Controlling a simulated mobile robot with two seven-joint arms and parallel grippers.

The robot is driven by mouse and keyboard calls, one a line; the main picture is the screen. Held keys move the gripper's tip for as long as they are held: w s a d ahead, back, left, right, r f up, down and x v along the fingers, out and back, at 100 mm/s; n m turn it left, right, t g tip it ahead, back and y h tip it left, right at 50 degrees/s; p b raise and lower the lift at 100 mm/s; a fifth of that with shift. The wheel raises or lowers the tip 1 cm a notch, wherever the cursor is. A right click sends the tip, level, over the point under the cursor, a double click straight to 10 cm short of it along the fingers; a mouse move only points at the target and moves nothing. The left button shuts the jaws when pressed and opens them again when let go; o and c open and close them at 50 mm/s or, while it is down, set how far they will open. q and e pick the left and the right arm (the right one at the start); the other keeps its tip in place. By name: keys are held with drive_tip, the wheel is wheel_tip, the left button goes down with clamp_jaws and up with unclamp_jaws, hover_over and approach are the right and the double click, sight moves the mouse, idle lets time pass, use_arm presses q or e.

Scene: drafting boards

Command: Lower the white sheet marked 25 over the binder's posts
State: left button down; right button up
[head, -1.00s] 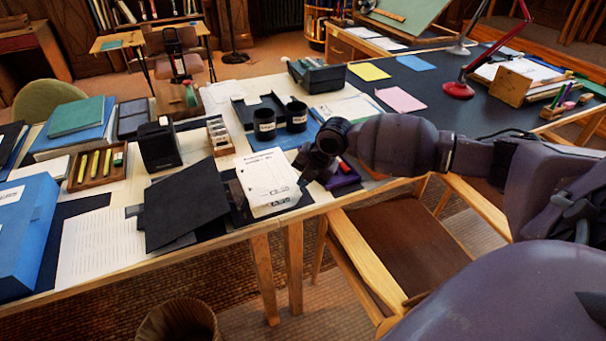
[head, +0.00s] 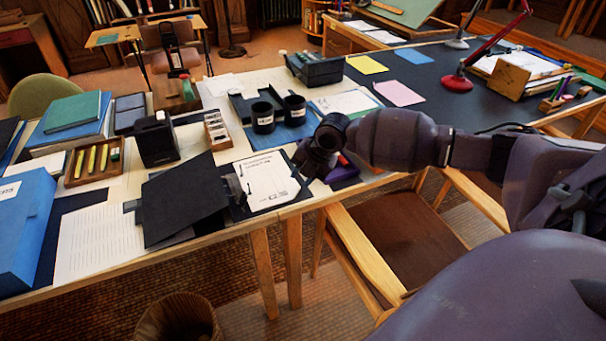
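The white sheet (head: 267,183) lies low over the right part of the black binder, almost flat, its printed lines running sideways. Its small number boxes are too blurred to read surely. The binder (head: 183,200) is open, its black cover tilted up at the left. Grey metal fittings (head: 232,188) show at the sheet's left edge; I cannot tell whether posts pass through its holes. My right gripper (head: 299,172) is at the sheet's right edge and appears shut on it; its dark fingertips are hard to make out. My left gripper is not in view.
Two black cups (head: 263,118) and a box of small compartments (head: 217,130) stand behind the binder. A purple object (head: 343,172) lies right of my gripper. A lined page (head: 93,240) lies left of the binder. A chair (head: 395,235) stands at the table's front edge.

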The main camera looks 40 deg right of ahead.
drive_tip(key=shift+s+d+r, duration=0.1)
drive_tip(key=shift+s+r, duration=0.05)
drive_tip(key=shift+r, duration=0.35)
drive_tip(key=p+v, duration=0.2)
drive_tip(key=v, duration=0.7)
drive_tip(key=shift+s+r, duration=0.25)
drive_tip(key=s+a+f+m+g, duration=0.1)
drive_tip(key=s+a+f+m, duration=0.4)
drive_tip(key=s+a+f, duration=0.3)
drive_tip(key=s+a+f+m, duration=0.4)
drive_tip(key=s+a+f, duration=0.2)
drive_tip(key=s, duration=0.5)
drive_tip(key=s+d+r+m+g+h, duration=0.1)
drive_tip(key=s+m+h, duration=0.3)
drive_tip(key=s+m, duration=1.15)
drive_tip(key=w+f+n+t+y+p, duration=0.1)
drive_tip(key=w+f+t, duration=0.4)
drive_tip(key=w+t, duration=0.3)
drive_tip(key=shift+w+f+t+p, duration=0.3)
drive_tip(key=shift+f+t+p, duration=0.1)
